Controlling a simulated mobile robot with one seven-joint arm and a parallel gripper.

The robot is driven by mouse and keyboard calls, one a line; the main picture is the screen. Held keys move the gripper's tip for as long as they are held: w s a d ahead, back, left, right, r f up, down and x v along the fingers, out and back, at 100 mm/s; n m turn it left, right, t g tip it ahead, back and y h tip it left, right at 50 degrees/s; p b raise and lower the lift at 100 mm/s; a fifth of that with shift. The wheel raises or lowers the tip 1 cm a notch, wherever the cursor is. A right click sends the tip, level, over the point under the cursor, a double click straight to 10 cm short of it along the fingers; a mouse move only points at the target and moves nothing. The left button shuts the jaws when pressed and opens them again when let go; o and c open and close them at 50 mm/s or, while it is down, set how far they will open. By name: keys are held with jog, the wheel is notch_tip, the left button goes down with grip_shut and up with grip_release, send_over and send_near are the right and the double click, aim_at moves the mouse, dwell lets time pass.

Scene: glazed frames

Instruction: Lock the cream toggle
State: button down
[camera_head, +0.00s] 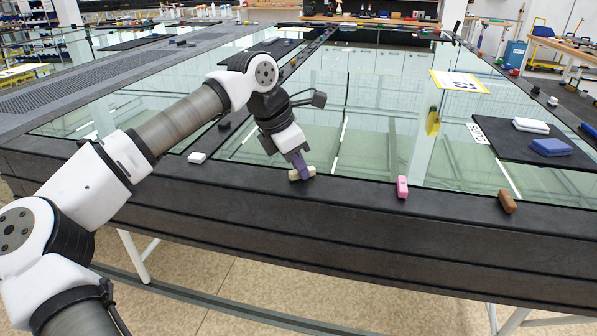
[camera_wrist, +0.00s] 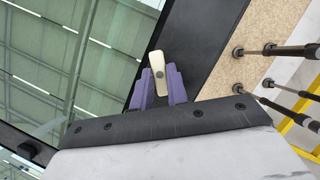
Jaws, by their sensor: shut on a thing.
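The cream toggle (camera_head: 301,174) sits on the dark front rail (camera_head: 350,191) of the glazed frame, at the edge of the glass. My gripper (camera_head: 299,162) comes down on it from above, its purple fingers shut on it. In the wrist view the cream toggle (camera_wrist: 157,66) is a small rounded bar with a dark round spot, a pivot or screw. One purple finger of my gripper (camera_wrist: 160,82) is on each side of it. The toggle's far end sticks out beyond the fingers over the dark rail. The fingers partly hide its near end.
Along the same rail are a white toggle (camera_head: 197,157) to the left, and a pink toggle (camera_head: 402,187) and a brown toggle (camera_head: 507,202) to the right. A black mat (camera_head: 497,145) with white and blue blocks lies on the glass at right. A yellow-edged card (camera_head: 458,82) lies farther back.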

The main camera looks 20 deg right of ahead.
jog(key=n+t+b, duration=0.1)
jog(key=n+b, duration=0.1)
jog(key=n+t+b, duration=0.1)
jog(key=n+b, duration=0.1)
jog(key=n, duration=0.1)
jog(key=shift+s+f+n+y, duration=0.2)
jog(key=shift+n+y, duration=0.1)
jog(key=shift+y, duration=0.1)
jog(key=n+b, duration=0.1)
jog(key=n, duration=0.1)
jog(key=n+t+y+b, duration=0.1)
jog(key=n, duration=0.2)
jog(key=shift+s+d+r+b, duration=0.15)
jog(key=shift+b, duration=0.15)
jog(key=shift+n+t, duration=0.3)
jog(key=c, duration=1.4)
grip_release()
jog(key=shift+r, duration=0.1)
jog(key=v, duration=0.7)
jog(key=p+v, duration=0.1)
jog(key=v, duration=0.5)
jog(key=shift+s+d+r, duration=0.15)
jog(key=shift+r, duration=0.25)
